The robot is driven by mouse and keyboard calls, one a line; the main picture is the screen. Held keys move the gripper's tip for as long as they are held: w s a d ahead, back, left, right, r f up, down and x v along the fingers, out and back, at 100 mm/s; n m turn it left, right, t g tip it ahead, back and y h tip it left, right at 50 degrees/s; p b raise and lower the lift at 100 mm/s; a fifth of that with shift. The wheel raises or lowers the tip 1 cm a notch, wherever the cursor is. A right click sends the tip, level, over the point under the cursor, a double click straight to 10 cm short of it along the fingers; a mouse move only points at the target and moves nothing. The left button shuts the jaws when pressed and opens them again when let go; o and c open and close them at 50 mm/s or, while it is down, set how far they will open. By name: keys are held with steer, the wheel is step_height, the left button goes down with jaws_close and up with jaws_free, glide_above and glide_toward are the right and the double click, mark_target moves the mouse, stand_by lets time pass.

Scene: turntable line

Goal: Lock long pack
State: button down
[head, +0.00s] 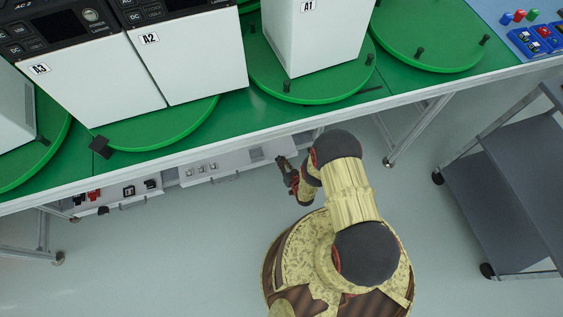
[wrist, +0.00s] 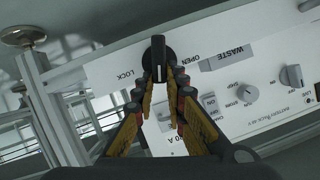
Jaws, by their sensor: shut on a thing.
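The long pack (wrist: 225,120) is a white box with a labelled front panel in the wrist view. In the head view its front (head: 225,166) shows under the table's edge. A black knob (wrist: 158,48) with a white line sits on the panel, with the LOCK label to its left and the OPEN label to its right. Its bar stands roughly upright in the picture, between the two labels. My gripper (wrist: 161,76) is shut on the knob, with a fingertip on each side. In the head view my gripper (head: 287,172) is at the pack's right end, its grip unclear.
The green table (head: 262,97) with turntables and white units overhangs the pack. Another box (head: 118,193) with red and black parts is at the left. A grey cart (head: 500,180) stands at right. A metal leg frame (wrist: 45,110) is left of the panel. Open floor lies below.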

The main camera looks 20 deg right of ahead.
steer(key=shift+d+f+m+t+y, duration=0.3)
steer(key=shift+m+y, duration=0.4)
steer(key=shift+m, duration=0.5)
steer(key=shift+d+f+m+t+y, duration=0.3)
steer(key=shift+m+y, duration=0.4)
steer(key=shift+m, duration=0.5)
steer(key=shift+d+f+m+t+y, duration=0.2)
steer(key=shift+d+f+m+y, duration=0.2)
steer(key=shift+m+y, duration=0.55)
steer(key=shift+m+h, duration=0.25)
steer(key=shift+m, duration=0.1)
steer(key=c, duration=1.8)
jaws_free()
steer(key=shift+s, duration=0.1)
steer(key=shift+v, duration=3.7)
